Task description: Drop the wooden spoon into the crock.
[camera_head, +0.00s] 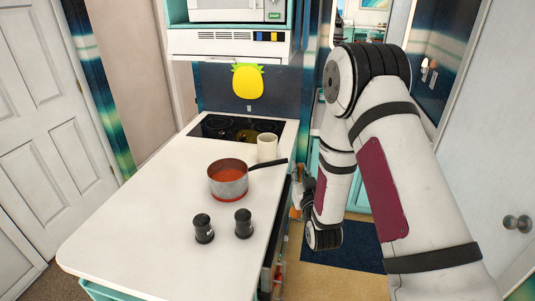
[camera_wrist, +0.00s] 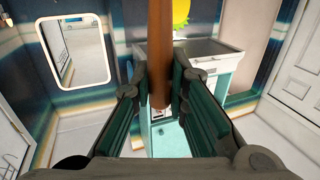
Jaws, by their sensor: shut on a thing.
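The wooden spoon (camera_wrist: 160,50) shows in the wrist view as a brown shaft between the fingers of my gripper (camera_wrist: 160,80). My gripper is shut on it. The cream crock (camera_head: 267,147) stands upright on the white counter in the head view, behind the pot and in front of the hob. In the head view my gripper (camera_head: 301,195) is largely hidden by my arm, beyond the counter's right edge, to the right of the crock and nearer the camera. The crock's inside cannot be made out.
A steel pot (camera_head: 228,184) with red contents stands on the counter (camera_head: 150,205). Its dark handle reaches towards the right edge, near my gripper. Two dark shakers (camera_head: 203,229) (camera_head: 243,224) stand in front. The hob (camera_head: 236,128) is behind; the counter's left side is clear.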

